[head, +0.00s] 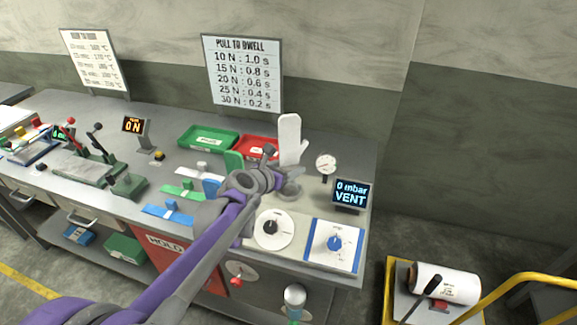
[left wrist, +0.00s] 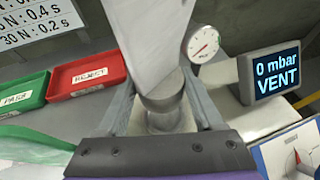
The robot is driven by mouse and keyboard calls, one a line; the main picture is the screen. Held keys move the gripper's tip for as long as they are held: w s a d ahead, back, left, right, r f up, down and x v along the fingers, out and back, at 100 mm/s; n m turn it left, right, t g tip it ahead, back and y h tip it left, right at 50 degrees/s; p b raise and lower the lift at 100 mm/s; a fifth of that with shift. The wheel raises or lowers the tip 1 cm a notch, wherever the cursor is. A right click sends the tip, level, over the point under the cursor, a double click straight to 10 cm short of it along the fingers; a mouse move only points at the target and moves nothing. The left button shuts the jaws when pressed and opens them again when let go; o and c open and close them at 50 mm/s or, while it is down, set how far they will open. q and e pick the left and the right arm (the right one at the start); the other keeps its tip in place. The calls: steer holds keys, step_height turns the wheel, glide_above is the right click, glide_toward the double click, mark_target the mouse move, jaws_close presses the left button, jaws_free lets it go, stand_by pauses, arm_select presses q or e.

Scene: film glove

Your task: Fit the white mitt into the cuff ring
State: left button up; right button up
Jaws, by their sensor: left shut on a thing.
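The white mitt (head: 289,138) stands upright, fingers up, above the right part of the bench. My left gripper (head: 282,170) is shut on the mitt's lower part, and my arm hides some of it in the head view. In the left wrist view the mitt (left wrist: 155,40) rises between the two fingers of the gripper (left wrist: 160,108). A grey round piece (left wrist: 164,98) is at its lower end. In the head view a grey round part (head: 290,190), perhaps the cuff ring, shows just below the gripper. I cannot tell whether the mitt is inside it. My right gripper is not in view.
A green tray (head: 208,138) and a red tray (head: 258,146) lie behind. A dial gauge (head: 326,164) and a "0 mbar VENT" display (head: 351,193) stand to the right. A sign (head: 243,72) stands behind.

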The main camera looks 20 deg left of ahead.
arm_select(q)
steer(key=b, duration=0.3)
glide_above(288, 192)
steer(key=shift+d+f, duration=0.1)
steer(key=shift+f, duration=2.25)
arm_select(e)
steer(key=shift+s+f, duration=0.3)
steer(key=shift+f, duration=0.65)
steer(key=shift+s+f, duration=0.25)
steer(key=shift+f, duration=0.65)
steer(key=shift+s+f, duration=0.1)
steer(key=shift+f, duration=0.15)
arm_select(q)
steer(key=shift+f+b, duration=0.7)
steer(key=shift+f, duration=0.35)
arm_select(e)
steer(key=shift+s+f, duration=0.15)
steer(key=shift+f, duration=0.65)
arm_select(q)
steer(key=o, duration=1.4)
steer(key=shift+o, duration=0.2)
steer(key=v, duration=1)
steer(key=shift+s+r, duration=0.25)
steer(key=shift+s, duration=0.05)
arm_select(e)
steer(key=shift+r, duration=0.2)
